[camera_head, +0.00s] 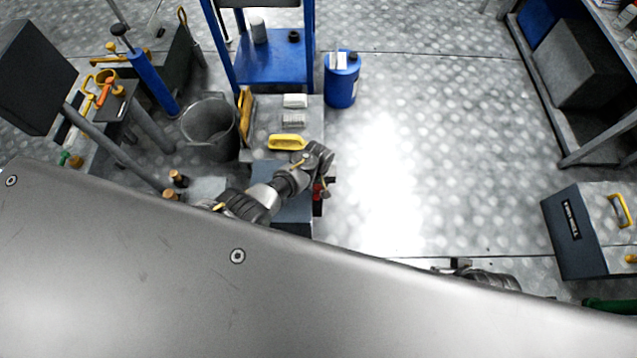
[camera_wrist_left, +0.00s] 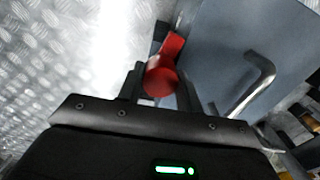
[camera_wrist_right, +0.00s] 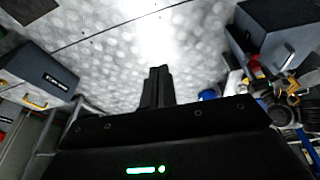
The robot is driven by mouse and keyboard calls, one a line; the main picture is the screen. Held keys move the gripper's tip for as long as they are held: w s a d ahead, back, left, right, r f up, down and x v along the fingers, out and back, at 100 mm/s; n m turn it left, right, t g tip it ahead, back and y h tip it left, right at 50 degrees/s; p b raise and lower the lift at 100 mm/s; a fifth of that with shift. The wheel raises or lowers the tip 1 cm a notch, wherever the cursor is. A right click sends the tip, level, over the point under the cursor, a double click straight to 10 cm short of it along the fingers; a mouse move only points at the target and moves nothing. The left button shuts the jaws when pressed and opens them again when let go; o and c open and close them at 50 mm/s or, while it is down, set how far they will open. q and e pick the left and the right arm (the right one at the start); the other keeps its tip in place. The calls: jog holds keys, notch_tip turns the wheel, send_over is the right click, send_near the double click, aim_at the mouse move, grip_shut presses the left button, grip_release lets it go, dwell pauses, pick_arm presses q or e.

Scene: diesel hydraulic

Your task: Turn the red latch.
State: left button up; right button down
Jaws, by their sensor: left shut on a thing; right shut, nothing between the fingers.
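The red latch (camera_wrist_left: 161,80) shows in the left wrist view, with a round red end and a red arm reaching up and right. It sits at the side of a blue-grey box (camera_wrist_left: 235,50). My left gripper (camera_wrist_left: 158,85) is shut on the latch, with a dark finger on each side of its round end. In the head view the left gripper (camera_head: 322,186) is at the right side of the box, and only a little red of the latch shows there. My right gripper (camera_wrist_right: 157,72) is shut and empty, over open floor in the right wrist view.
A bent metal handle (camera_wrist_left: 252,85) stands out from the box beside the latch. A grey bucket (camera_head: 209,125), a blue canister (camera_head: 341,80) and a blue press frame (camera_head: 270,66) stand behind. A dark case (camera_head: 585,232) is at the right. The middle floor is clear.

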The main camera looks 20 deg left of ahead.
pick_arm(q)
jog(key=m+p, duration=0.1)
jog(key=m, duration=0.2)
jog(key=shift+r+m, duration=0.1)
jog(key=shift+m, duration=0.2)
jog(key=m, duration=0.4)
jog(key=shift+m+p, duration=0.3)
jog(key=shift+p, duration=0.1)
jog(key=m, duration=0.5)
jog(key=shift+m, duration=1.3)
pick_arm(e)
jog(key=shift+x, duration=2.3)
pick_arm(q)
jog(key=shift+m, duration=0.3)
pick_arm(e)
jog(key=shift+s+a, duration=0.1)
jog(key=shift+s, duration=0.15)
pick_arm(q)
jog(key=o, duration=1)
pick_arm(e)
jog(key=shift+w, duration=0.1)
jog(key=shift+w+r, duration=0.1)
